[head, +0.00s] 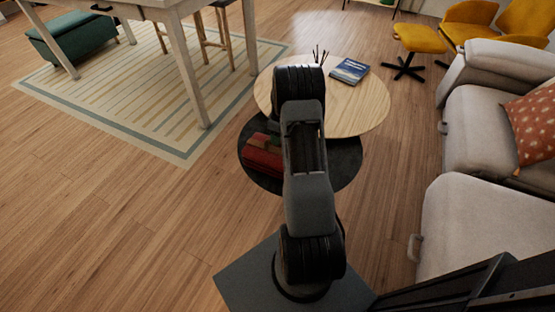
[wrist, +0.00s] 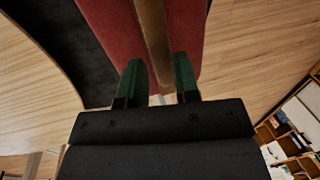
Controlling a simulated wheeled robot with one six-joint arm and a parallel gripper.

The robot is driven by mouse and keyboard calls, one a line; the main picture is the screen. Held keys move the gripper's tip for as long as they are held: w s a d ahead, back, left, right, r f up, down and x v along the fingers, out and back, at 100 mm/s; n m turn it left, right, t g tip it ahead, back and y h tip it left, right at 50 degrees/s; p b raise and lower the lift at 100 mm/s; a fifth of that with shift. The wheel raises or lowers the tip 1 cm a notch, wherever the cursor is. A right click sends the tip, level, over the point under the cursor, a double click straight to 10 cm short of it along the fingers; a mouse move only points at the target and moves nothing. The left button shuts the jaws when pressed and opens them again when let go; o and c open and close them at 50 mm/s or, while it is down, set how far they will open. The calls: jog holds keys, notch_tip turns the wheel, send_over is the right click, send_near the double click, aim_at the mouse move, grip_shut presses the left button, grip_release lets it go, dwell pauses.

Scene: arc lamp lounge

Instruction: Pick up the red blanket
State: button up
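The red blanket (head: 262,157) lies folded on the dark lower shelf (head: 338,168) of the round coffee table, at its left side, partly hidden by my arm in the head view. In the wrist view the red blanket (wrist: 104,22) fills the top middle, with a brown band down its centre. My gripper (wrist: 158,62) has its two green fingers apart, one on each side of the brown band, near the blanket's lower end. I cannot tell whether they touch it.
The round wooden tabletop (head: 365,107) overhangs the shelf and carries a book (head: 349,71) and a dark holder with sticks. A grey sofa (head: 485,225) stands on the right. A striped rug (head: 150,125) and tall table are at upper left. Floor at left is clear.

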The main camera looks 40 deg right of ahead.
aim_at(276, 148)
jog(key=f, duration=0.1)
jog(key=f+b, duration=0.1)
jog(key=f, duration=0.1)
jog(key=a+f, duration=0.1)
jog(key=f, duration=0.1)
jog(key=shift+s, duration=0.3)
grip_shut()
jog(key=shift+r, duration=0.1)
dwell(1.0)
